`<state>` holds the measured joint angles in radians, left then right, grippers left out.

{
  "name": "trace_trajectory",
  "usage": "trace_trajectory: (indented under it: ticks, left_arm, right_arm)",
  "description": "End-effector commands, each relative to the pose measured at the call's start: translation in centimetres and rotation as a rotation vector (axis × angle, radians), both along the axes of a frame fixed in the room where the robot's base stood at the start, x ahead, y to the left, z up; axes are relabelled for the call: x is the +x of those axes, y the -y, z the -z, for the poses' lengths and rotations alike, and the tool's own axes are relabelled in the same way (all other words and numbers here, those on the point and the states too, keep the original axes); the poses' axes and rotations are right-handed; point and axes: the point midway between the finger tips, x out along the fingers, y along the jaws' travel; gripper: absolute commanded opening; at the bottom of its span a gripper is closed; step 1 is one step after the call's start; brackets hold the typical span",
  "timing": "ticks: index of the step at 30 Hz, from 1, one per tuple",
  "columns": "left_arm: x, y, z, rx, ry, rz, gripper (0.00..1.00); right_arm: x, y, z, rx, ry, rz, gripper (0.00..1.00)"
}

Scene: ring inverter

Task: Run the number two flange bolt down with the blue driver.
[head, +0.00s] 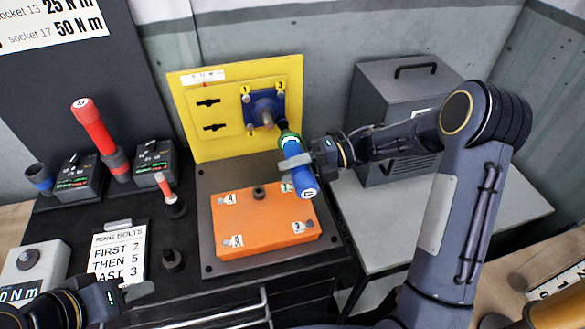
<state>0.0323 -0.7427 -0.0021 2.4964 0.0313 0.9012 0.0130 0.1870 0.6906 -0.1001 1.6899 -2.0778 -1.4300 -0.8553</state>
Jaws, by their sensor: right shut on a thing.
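The blue driver (294,153) has a green band near its front and a white marked end cap. My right gripper (296,163) is shut on the driver, which points up and left toward the flange. The blue flange (262,112) is on an upright yellow panel (200,144), with a grey stub at its middle. Small yellow tags mark its upper corners, and a bolt shows at its lower left. Its lower right corner is hidden by the driver's front, so I cannot tell whether they touch. My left gripper (130,291) is at the lower left, away from the flange.
An orange box (262,245) with numbered bolts sits below the driver. A red driver (94,127) stands in a holder at left, near socket units (80,180). A ring bolts card (118,252) stands at front left. A grey case (400,100) is at right.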

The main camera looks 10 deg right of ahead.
Motion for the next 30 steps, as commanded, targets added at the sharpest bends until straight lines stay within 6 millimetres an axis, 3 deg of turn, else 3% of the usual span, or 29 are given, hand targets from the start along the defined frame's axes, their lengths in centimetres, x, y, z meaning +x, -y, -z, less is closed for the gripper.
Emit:
trace_trajectory:
  ticks: [21, 30]
  left_arm:
    - [0.0, 0.0, 0.9, 0.000, 0.000, 0.000, 0.36]
    - [0.0, 0.0, 1.0, 0.000, 0.000, 0.000, 0.36]
  right_arm:
    - [-3.9, 0.1, -0.1, 0.002, 0.002, 0.000, 0.08]
    - [-4.4, 0.2, -0.2, 0.002, 0.003, -0.001, 0.08]
